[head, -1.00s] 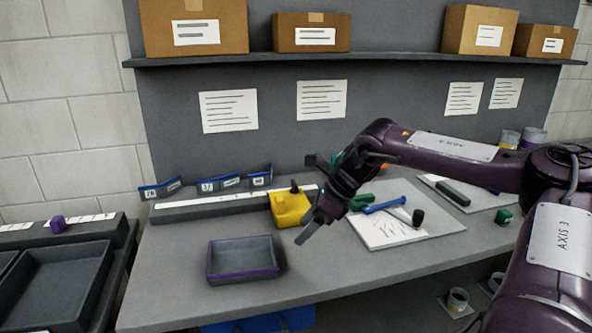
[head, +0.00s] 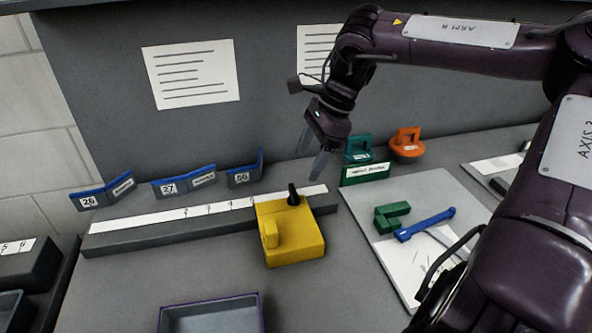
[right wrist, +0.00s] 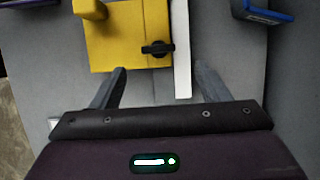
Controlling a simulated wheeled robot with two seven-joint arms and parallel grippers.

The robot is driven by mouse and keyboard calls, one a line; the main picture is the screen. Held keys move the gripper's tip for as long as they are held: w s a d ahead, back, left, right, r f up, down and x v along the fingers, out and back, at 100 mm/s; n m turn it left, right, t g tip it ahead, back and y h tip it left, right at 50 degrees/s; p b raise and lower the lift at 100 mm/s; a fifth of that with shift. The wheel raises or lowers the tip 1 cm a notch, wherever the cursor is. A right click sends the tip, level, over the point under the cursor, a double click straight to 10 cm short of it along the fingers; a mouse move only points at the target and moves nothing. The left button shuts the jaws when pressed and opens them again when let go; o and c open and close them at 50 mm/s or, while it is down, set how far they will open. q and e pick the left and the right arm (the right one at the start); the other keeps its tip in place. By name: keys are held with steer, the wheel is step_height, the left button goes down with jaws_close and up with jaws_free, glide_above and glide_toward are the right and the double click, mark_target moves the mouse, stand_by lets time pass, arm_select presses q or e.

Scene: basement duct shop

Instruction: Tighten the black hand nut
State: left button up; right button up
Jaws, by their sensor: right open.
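The black hand nut (head: 293,195) sits on top of a yellow block (head: 292,238), near the block's back edge. In the right wrist view the black hand nut (right wrist: 158,48) shows a round hub with a short bar, on the edge of the yellow block (right wrist: 125,30) beside a white strip. My right gripper (head: 313,160) is open and empty, above and behind the nut, fingers pointing down. In the right wrist view its fingertips (right wrist: 158,78) are spread, with the nut just beyond the gap between them. My left gripper is not in view.
A grey rail with a white strip (head: 200,210) runs behind and beside the block. Blue numbered holders (head: 183,180) stand behind it. A tray (head: 212,316) lies in front. A board (head: 410,230) with green and blue tools (head: 425,224) lies right.

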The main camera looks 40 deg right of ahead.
mark_target(294, 190)
steer(key=x, duration=0.7)
steer(key=shift+a+f, duration=0.2)
steer(key=shift+c, duration=0.4)
steer(key=c, duration=0.9)
